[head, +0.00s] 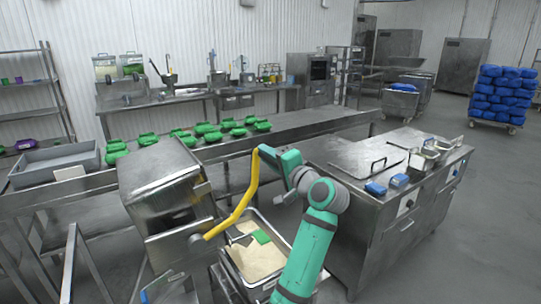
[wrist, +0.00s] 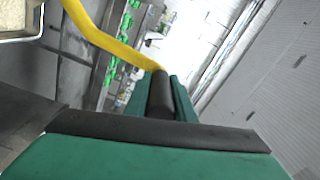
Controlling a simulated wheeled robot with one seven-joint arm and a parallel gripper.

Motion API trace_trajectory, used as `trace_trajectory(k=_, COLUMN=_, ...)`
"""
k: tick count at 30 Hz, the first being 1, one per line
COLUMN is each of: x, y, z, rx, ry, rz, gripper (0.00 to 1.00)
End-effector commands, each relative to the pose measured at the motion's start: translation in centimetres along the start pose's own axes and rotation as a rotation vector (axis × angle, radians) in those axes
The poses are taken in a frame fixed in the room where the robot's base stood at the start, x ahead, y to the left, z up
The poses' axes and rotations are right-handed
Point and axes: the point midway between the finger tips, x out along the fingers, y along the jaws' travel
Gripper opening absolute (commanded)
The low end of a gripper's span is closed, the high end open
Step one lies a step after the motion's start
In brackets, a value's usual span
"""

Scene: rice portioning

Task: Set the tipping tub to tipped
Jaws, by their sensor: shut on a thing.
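The tipping tub (head: 165,200) is a steel box at the left of the head view, in front of the long bench. It looks tilted, with its lower edge toward a bin of rice (head: 252,258). A bent yellow lever (head: 243,205) runs up from a pivot at the tub's lower side. My gripper (head: 268,158) is at the lever's upper end. In the wrist view the yellow lever (wrist: 110,43) ends in a dark grip (wrist: 161,92) between the fingers, and my gripper (wrist: 165,100) is shut on it. The tub's inside is hidden.
A steel counter (head: 360,190) with blue items stands close on the right of my arm. Open floor lies farther right.

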Motion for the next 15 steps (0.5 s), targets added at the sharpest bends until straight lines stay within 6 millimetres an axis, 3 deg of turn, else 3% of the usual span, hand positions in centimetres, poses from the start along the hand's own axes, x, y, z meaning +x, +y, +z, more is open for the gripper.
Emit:
trace_trajectory(k=7, x=0.04, y=0.43, z=0.14, rx=0.002, ry=-0.003, rz=0.006, gripper=0.0)
trace_trajectory(k=8, x=0.04, y=0.43, z=0.14, rx=0.002, ry=-0.003, rz=0.006, gripper=0.3)
trace_trajectory(k=9, x=0.04, y=0.41, z=0.14, rx=0.002, ry=-0.003, rz=0.006, gripper=0.39)
trace_trajectory(k=15, x=0.0, y=0.24, z=0.06, rx=0.001, ry=-0.002, rz=0.004, gripper=0.41)
